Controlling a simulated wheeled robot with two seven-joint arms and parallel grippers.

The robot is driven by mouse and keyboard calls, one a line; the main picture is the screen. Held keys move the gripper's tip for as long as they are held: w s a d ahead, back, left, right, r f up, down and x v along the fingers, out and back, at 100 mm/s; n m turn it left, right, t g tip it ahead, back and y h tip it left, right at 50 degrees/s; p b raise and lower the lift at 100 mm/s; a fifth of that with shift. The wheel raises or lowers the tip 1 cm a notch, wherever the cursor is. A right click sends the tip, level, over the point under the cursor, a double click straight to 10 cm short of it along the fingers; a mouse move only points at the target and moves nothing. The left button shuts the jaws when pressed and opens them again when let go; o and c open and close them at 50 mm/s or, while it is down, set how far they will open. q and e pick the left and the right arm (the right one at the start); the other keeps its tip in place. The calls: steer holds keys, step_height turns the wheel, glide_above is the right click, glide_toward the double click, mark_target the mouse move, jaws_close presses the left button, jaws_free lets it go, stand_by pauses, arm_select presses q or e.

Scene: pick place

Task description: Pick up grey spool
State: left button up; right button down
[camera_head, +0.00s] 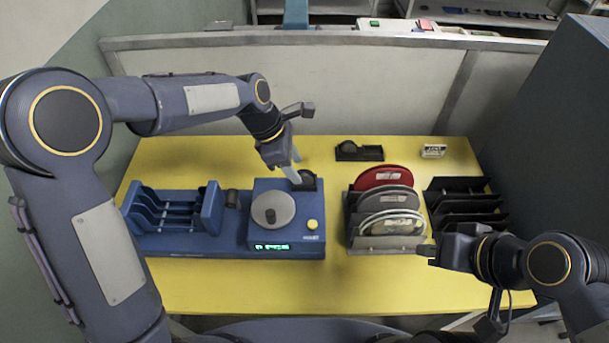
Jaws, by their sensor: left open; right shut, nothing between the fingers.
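A rack (351,238) right of the table's middle holds several discs standing on edge. A red spool (380,176) is at the back, a grey spool (388,199) in the middle and a pale, ring-like disc (375,232) in front. A grey round disc (273,208) also sits on top of the blue machine. My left gripper (294,167) is open, above the machine's back right corner, close to a small black round part (307,181); I cannot tell if they touch. My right gripper (428,250) is shut and empty, at the rack's front right.
The blue machine (287,240) has a yellow button and a lit display. A blue slotted holder (205,215) adjoins it on the left. An empty black rack (465,208), a black dispenser (359,152) and a small white box (434,151) stand on the yellow table (215,290).

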mark_target(299, 172)
arm_select(q)
steer(key=shift+x, duration=1.6)
steer(key=shift+c, duration=0.3)
jaws_close()
steer(key=shift+r, duration=0.2)
